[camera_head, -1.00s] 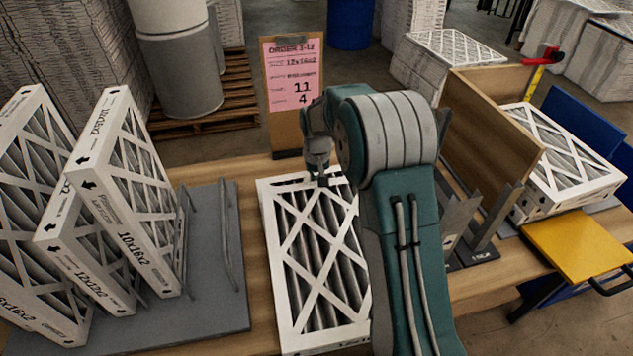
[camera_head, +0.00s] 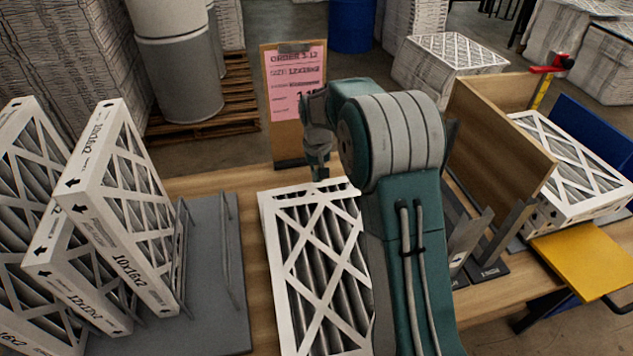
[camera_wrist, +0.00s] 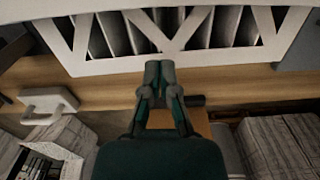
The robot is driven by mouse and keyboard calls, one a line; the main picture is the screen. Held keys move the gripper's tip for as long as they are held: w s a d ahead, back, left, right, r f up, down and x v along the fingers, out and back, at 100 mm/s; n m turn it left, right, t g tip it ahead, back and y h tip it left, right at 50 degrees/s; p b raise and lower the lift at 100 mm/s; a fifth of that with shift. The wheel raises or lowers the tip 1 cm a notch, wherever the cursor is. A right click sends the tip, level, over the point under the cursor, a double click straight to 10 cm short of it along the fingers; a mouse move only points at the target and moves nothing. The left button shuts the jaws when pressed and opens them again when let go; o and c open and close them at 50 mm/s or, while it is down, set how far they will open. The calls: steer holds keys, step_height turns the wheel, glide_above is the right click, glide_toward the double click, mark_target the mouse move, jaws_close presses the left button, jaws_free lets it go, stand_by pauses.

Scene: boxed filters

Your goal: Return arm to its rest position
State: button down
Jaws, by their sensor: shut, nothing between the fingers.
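My gripper (camera_head: 319,172) hangs at the far edge of a white-framed filter (camera_head: 318,270) that lies flat on the wooden table (camera_head: 257,180). In the wrist view my gripper (camera_wrist: 160,72) has its fingertips together with nothing between them, and they overlap the filter's white edge (camera_wrist: 110,67). Whether they touch the filter I cannot tell. My teal arm hides the filter's right side in the head view.
Upright filters (camera_head: 122,215) stand in a grey rack (camera_head: 215,290) at left. A clipboard with a pink order sheet (camera_head: 298,85) stands behind my gripper. Wooden panels (camera_head: 497,135), another filter (camera_head: 570,170) and a yellow platform (camera_head: 580,257) are at right.

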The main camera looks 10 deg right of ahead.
step_height(320, 180, up, 7)
stand_by(0.3)
